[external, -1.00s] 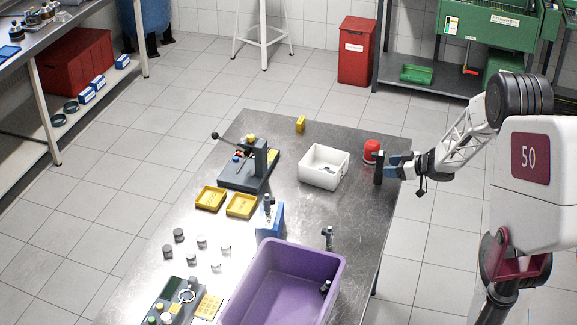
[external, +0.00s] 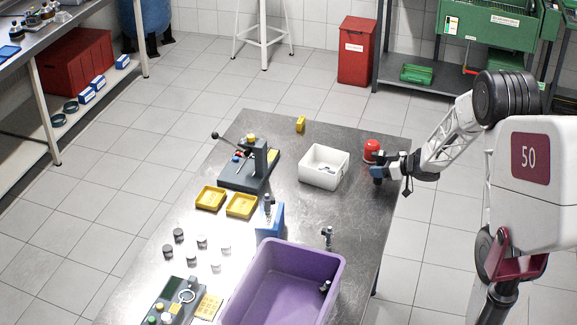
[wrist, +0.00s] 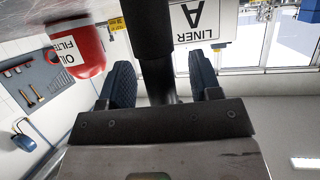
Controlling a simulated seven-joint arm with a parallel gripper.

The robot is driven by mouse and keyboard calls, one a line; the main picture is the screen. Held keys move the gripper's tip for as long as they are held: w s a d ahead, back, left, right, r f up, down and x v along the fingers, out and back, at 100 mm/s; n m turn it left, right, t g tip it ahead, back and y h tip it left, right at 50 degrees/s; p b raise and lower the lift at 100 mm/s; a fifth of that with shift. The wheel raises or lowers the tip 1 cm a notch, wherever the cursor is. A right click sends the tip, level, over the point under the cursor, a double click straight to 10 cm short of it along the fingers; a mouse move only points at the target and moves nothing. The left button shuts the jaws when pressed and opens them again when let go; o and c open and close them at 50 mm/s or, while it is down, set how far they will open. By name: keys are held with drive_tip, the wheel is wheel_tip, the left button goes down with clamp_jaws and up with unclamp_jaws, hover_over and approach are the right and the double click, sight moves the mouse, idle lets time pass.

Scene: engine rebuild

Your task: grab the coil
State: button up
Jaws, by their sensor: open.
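My gripper (external: 380,170) is at the right edge of the metal table, beside the red canister. In the wrist view my gripper (wrist: 164,82) has its two blue pads spread apart. A dark, thick cylindrical piece (wrist: 152,45), which looks like the coil, stands between the pads, with a gap visible on each side. Its far end runs out of the top of the wrist view. In the external view my gripper hides most of it, so I cannot make out its full shape.
The red oil filter (external: 371,147) stands close beside my gripper; it also shows in the wrist view (wrist: 80,48). A white bin (external: 310,172) is to the left. A purple crate (external: 335,270) and a small dark-and-silver part (external: 328,237) are nearer the camera.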

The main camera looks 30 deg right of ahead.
drive_tip(key=shift+c, duration=0.5)
drive_tip(key=c, duration=1)
